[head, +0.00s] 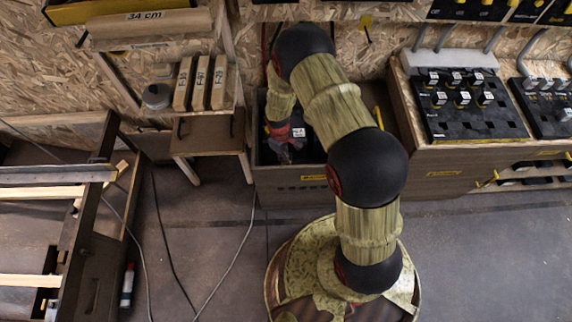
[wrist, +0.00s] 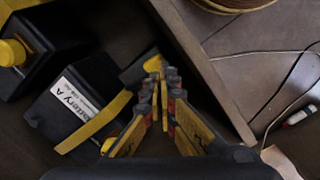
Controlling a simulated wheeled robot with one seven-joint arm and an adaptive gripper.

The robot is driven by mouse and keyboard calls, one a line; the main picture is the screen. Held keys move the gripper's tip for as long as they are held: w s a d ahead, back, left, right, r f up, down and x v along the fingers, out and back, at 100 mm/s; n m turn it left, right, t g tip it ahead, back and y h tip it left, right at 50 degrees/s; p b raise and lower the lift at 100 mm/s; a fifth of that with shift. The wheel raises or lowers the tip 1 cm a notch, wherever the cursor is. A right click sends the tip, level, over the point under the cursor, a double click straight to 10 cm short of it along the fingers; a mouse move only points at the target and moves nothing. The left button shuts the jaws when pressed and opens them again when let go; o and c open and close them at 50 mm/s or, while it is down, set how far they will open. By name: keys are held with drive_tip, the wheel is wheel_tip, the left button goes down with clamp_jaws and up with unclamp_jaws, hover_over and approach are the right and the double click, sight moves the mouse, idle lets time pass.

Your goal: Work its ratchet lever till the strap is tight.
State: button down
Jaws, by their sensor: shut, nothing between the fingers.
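In the wrist view a black box labelled "Battery A" (wrist: 75,105) lies in a wooden bin. A yellow strap (wrist: 95,122) runs diagonally across it. A small dark block with a yellow end (wrist: 140,70) sits beside the box at my fingertips; I cannot tell for sure whether it is the ratchet lever. My gripper (wrist: 164,80) is shut and empty, its tips close to or over that yellow end; contact cannot be told. In the head view my gripper (head: 287,155) reaches down into the bin (head: 290,185), and my arm hides part of it.
Another black box with a yellow knob (wrist: 22,52) lies at the wrist view's upper left. The bin wall (wrist: 205,70) rises right of my fingers. A small wooden stand (head: 210,135) is left of the bin, a bench with a black panel (head: 465,115) right. Cables (head: 235,255) cross the floor.

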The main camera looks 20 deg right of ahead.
drive_tip(key=shift+f, duration=0.15)
drive_tip(key=shift+f+b, duration=1.35)
drive_tip(key=shift+f, duration=0.85)
drive_tip(key=shift+r, duration=0.1)
drive_tip(key=shift+w+a+r, duration=0.25)
drive_tip(key=shift+w+a, duration=0.2)
drive_tip(key=shift+w, duration=0.15)
drive_tip(key=shift+w+a+r, duration=0.2)
drive_tip(key=shift+w+a, duration=0.25)
drive_tip(key=shift+w, duration=0.15)
wheel_tip(320, 180, up, 12)
drive_tip(key=w, duration=0.1)
drive_tip(key=shift+a, duration=0.35)
